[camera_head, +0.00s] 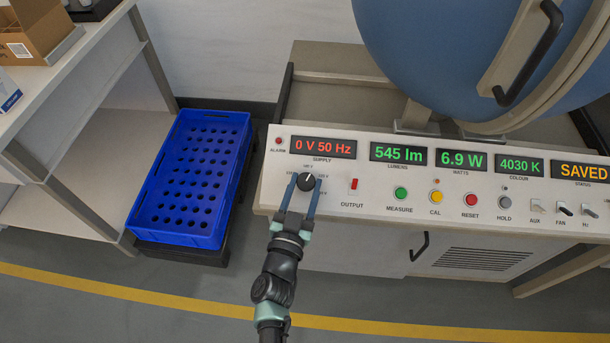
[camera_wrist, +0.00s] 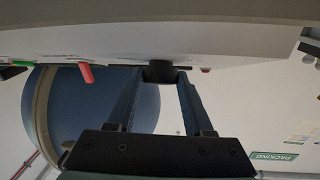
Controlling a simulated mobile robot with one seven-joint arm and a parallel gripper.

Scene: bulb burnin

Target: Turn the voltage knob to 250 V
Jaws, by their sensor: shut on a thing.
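The voltage knob (camera_head: 306,181) is a small black dial with a white pointer line, on the left of the white control panel, below the red supply display (camera_head: 323,147), which reads 0 V 50 Hz. The knob pointer is tilted toward the upper right. My gripper (camera_head: 304,184) reaches up from below, its two blue fingers shut on the knob, one on each side. In the wrist view the dark knob (camera_wrist: 159,72) sits between the fingertips against the panel. The fingers hide part of the markings around the knob.
Right of the knob are the red output switch (camera_head: 354,184), then the green measure button (camera_head: 400,193), other buttons and small toggles. A blue crate (camera_head: 186,218) with holes stands on the left. A blue sphere (camera_head: 440,50) rises behind the panel.

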